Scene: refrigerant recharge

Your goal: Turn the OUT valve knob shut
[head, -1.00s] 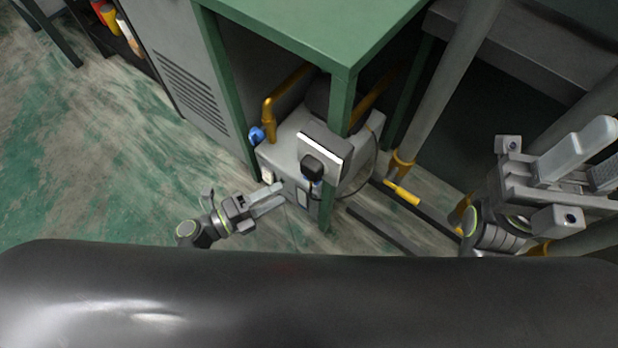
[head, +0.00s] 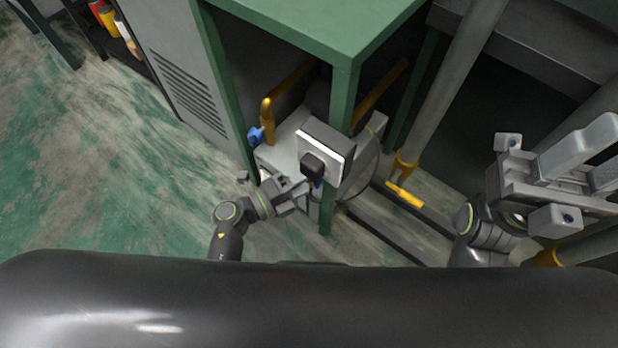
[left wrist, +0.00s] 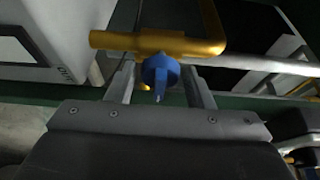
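A blue valve knob (left wrist: 160,75) on a brass pipe (left wrist: 150,42) shows in the left wrist view. The fingers of my left gripper (left wrist: 162,88) stand on either side of it, open, with a narrow gap to each side. My right gripper (head: 592,165) is open and empty at the right.
The grey machine (head: 284,140) carries a tilted box with a white edge (head: 322,141) and a black part (head: 313,164). The green table (head: 310,25) and its legs stand close around it. A pipe with a yellow handle (head: 405,195) is to the right. Floor at left is clear.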

